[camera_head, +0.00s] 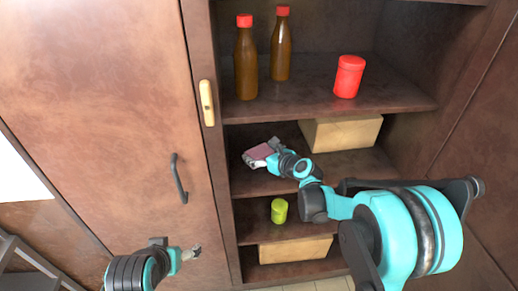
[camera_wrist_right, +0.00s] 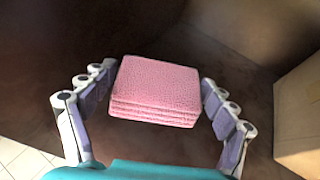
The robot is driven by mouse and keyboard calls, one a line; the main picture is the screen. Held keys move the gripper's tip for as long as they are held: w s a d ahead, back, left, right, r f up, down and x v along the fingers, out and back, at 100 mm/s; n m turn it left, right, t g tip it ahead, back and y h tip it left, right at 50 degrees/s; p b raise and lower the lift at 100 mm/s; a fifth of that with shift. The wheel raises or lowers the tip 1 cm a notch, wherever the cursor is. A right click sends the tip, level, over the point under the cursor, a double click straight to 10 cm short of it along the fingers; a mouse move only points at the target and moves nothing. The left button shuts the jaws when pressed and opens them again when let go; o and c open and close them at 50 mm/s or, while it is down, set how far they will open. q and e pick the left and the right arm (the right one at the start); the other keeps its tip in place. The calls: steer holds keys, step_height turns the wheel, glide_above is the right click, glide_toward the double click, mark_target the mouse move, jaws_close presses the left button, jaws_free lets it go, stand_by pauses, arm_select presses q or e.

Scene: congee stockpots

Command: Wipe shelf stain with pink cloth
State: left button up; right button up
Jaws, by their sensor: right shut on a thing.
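The pink cloth (camera_head: 259,152) is a folded, layered block, seen large in the right wrist view (camera_wrist_right: 155,88). My right gripper (camera_head: 261,154) is shut on it, with one finger on each side. It reaches into the cabinet over the left part of the middle shelf (camera_head: 350,165). I cannot tell whether the cloth touches the shelf. No stain is clear in either view; the cloth and my arm hide part of the shelf. My left gripper (camera_head: 192,254) is low in front of the closed door, away from the cloth; its finger opening is too small to judge.
Two brown bottles (camera_head: 246,65) with red caps and a red jar (camera_head: 349,77) stand on the shelf above. A tan box (camera_head: 341,133) sits at the middle shelf's back right. Below are a green can (camera_head: 279,210) and another box (camera_head: 296,250). The door (camera_head: 110,110) bounds the left.

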steer(key=shift+r+p, duration=0.55)
steer(key=shift+r, duration=0.5)
steer(key=shift+s+d, duration=0.25)
steer(key=shift+d, duration=0.05)
steer(key=s+d+m+h, duration=0.1)
steer(key=s+d, duration=0.4)
steer(key=s, duration=0.2)
steer(key=s+d+f+m+t+h, duration=0.1)
steer(key=s+d, duration=0.4)
steer(key=s, duration=0.3)
steer(key=shift+f+m+h, duration=0.2)
steer(key=shift+m+h, duration=0.1)
